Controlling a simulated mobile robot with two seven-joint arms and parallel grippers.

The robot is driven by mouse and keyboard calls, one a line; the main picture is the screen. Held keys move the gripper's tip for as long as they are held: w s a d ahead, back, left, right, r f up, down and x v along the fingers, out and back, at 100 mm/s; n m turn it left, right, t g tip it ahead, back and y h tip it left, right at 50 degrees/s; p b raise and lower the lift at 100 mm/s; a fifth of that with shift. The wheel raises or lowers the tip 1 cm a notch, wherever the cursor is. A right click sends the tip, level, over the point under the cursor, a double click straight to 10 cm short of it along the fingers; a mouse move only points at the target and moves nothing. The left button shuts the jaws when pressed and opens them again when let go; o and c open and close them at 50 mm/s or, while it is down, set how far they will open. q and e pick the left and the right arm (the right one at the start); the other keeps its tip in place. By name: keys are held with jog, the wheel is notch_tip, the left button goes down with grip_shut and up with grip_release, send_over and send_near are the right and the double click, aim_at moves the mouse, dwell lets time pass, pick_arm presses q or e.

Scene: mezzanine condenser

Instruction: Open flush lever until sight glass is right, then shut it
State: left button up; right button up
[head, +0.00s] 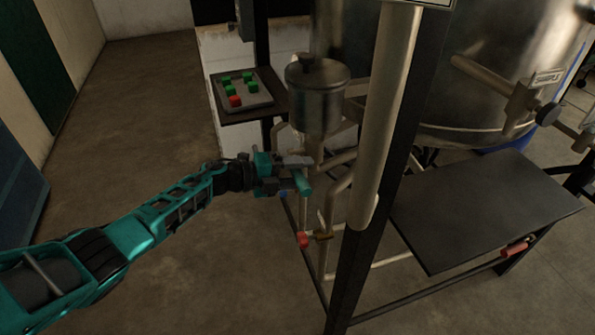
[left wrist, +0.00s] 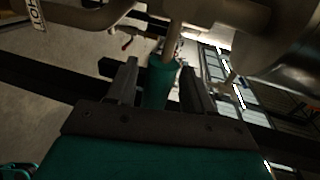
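My left gripper (head: 300,178) is in the middle of the head view, below and beside a small lidded metal pot (head: 317,95). A teal cylindrical grip (head: 303,183), which looks like a lever handle, sits at its fingers. In the left wrist view the grip (left wrist: 160,82) is between the two fingers (left wrist: 160,75), on the end of a thin rod. A gap shows between the grip and the left-hand finger, so the fingers look open around it. I cannot make out the sight glass or its contents; the gripper hides part of the piping. My right gripper is not in view.
A tray (head: 262,108) with several green blocks and a red one sits on a shelf behind. A slanted pale pipe (head: 385,110) and dark post stand right of the gripper. A red-handled valve (head: 303,240) is below. A black table (head: 480,210) is right. Floor at left is clear.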

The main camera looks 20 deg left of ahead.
pick_arm(q)
jog(key=v, duration=1.3)
jog(key=s+d+f+n+t+y, duration=0.45)
jog(key=d+n+t, duration=0.2)
jog(key=n, duration=0.55)
jog(key=s+f+n+g+y, duration=0.2)
jog(key=s+f+n+y, duration=0.1)
jog(key=s+n, duration=0.4)
jog(key=s+d+f+n+g+y, duration=0.1)
jog(key=s+f+n+g+y, duration=0.1)
jog(key=s+f+n, duration=0.3)
jog(key=s+n+y, duration=0.1)
jog(key=s+n, duration=0.1)
jog(key=s, duration=0.2)
jog(key=shift+s+d+n+y, duration=0.3)
jog(key=shift+s+n+y, duration=0.05)
jog(key=shift+s+n, duration=0.05)
jog(key=shift+f, duration=0.1)
